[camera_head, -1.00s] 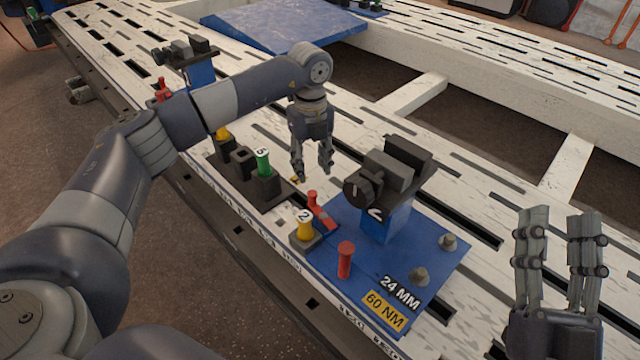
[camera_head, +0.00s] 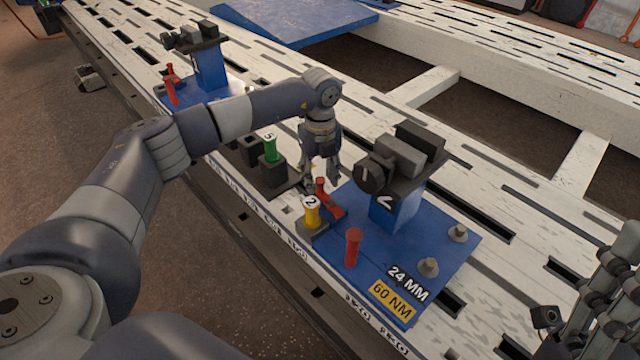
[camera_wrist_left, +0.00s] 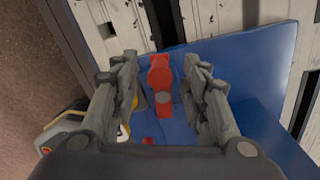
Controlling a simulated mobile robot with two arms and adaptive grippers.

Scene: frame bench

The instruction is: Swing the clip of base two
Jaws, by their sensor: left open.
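Base two is a blue plate (camera_head: 390,262) marked 2 on its upright block (camera_head: 395,208), with "24 MM 60 NM" labels. A red clip (camera_head: 329,203) lies at its left edge; it also shows in the left wrist view (camera_wrist_left: 161,82). My left gripper (camera_head: 320,182) is open just above the clip. In the left wrist view its fingers (camera_wrist_left: 163,68) stand on both sides of the clip, with gaps. A red upright pin (camera_head: 353,248) stands on the plate's front. My right gripper (camera_head: 590,300) is partly cut off at the right edge, and its jaws are unclear.
A yellow peg marked 2 (camera_head: 312,212) stands in a grey holder beside the clip. A green peg marked 5 (camera_head: 270,148) stands in a dark holder farther left. Another blue base (camera_head: 232,86) is behind my left arm. Bolts (camera_head: 428,267) sit on base two's right part.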

